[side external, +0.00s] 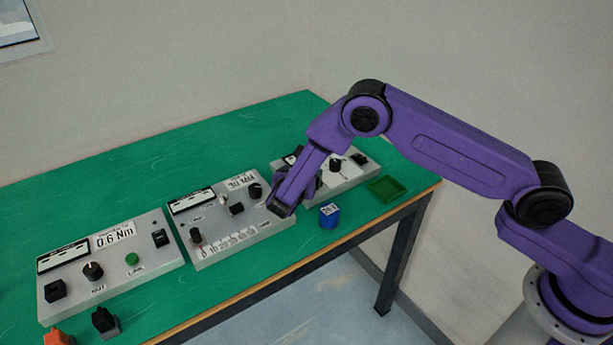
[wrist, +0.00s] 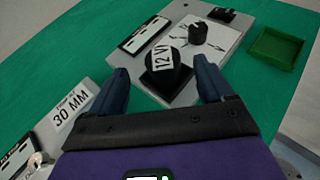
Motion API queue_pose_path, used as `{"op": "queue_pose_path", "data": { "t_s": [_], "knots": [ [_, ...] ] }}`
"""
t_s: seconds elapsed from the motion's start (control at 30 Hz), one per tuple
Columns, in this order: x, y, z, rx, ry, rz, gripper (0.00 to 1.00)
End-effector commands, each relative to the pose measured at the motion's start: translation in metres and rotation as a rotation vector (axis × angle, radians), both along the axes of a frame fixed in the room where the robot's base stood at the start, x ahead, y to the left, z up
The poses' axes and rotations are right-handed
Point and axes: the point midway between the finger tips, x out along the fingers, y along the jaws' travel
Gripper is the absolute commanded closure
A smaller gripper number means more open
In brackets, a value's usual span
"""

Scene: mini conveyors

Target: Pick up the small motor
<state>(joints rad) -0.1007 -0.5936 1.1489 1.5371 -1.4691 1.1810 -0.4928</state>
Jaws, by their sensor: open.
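In the wrist view a dark rounded piece labelled 12 V (wrist: 161,64), seemingly a motor, shows between the fingertips on a black block at the grey console. A blue cylinder with a white label (side external: 329,217) stands on the green table in the side external view. I cannot tell for certain which piece is the small motor. My gripper (side external: 283,208) is open and points down by the middle console's right end. Its fingers also show in the wrist view (wrist: 161,72), apart with the 12 V piece beyond them. In the side external view my gripper and wrist hide that piece.
The right console (side external: 345,181) is behind my gripper, the middle console (side external: 215,243) to its left, the left console (side external: 150,270) further left. A green tray (side external: 387,188) lies near the table's right edge. An orange piece (side external: 58,339) and a black piece (side external: 105,322) stand front left.

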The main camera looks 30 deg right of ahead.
Motion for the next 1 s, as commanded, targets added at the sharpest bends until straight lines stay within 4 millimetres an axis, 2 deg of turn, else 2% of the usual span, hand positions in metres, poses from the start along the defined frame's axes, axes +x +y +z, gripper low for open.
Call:
{"op": "queue_pose_path", "data": {
  "t_s": [0.27,0.43,0.57,0.87,0.97,1.0],
  "knots": [
    [0.011,-0.013,-0.01,-0.001,0.001,-0.002,0.2],
    [0.023,-0.029,-0.024,-0.001,0.002,-0.002,0.2],
    [0.033,-0.038,-0.029,-0.001,0.001,-0.002,0.2],
    [0.036,-0.04,-0.03,-0.001,0.001,0.0,0.2],
    [0.036,-0.04,-0.03,-0.001,0.001,0.0,0.49],
    [0.036,-0.04,-0.03,-0.001,0.001,0.0,0.62]
  ]
}}
